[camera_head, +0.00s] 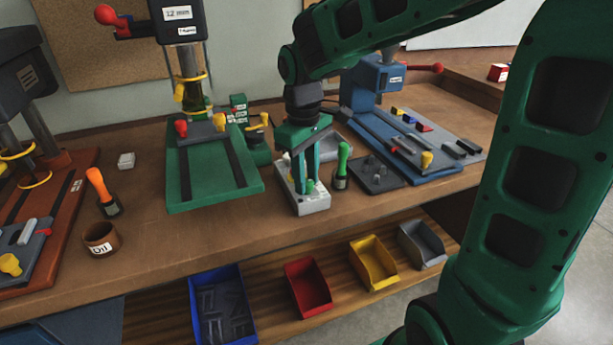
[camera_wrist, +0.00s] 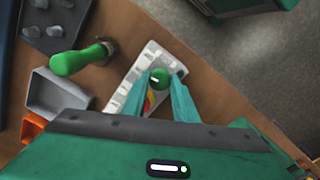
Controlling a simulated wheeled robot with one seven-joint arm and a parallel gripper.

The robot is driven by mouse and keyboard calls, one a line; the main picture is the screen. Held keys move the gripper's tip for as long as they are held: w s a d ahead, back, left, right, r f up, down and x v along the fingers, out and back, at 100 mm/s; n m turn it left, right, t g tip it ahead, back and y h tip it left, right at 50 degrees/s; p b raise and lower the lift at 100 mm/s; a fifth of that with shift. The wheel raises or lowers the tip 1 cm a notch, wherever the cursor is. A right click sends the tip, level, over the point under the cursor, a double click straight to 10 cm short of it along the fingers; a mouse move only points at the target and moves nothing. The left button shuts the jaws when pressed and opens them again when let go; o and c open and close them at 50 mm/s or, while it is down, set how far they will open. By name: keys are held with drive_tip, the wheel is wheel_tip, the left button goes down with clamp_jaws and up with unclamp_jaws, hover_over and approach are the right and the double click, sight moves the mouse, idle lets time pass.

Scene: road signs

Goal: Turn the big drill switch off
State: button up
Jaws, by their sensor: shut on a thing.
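A white switch box (camera_head: 314,204) sits on the bench between the green drill press (camera_head: 215,180) and the blue drill press (camera_head: 375,85). It carries a round green knob (camera_wrist: 160,79), with a small red and yellow patch beside it in the wrist view. My gripper (camera_head: 309,186) points down over the box. In the wrist view, its teal fingers (camera_wrist: 163,82) are shut on the green knob, one on each side. The fingers partly hide the knob and box. I cannot tell which drill the box serves.
A green-handled tool (camera_head: 342,165) stands close right of the box, beside a dark tray (camera_head: 378,175). An orange-handled tool (camera_head: 102,190) and a brown cup (camera_head: 99,239) are at left. Blue (camera_head: 222,275), red (camera_head: 308,288), yellow (camera_head: 372,263) and grey (camera_head: 421,245) bins sit below. The front bench strip is clear.

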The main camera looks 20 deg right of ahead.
drive_tip(key=m, duration=0.3)
drive_tip(key=shift+w+r+m, duration=0.1)
drive_tip(key=shift+w+m, duration=0.1)
drive_tip(key=shift+m, duration=2.1)
drive_tip(key=o, duration=1.1)
drive_tip(key=shift+c, duration=0.2)
wheel_tip(320, 180, up, 11)
drive_tip(key=shift+a+f, duration=0.2)
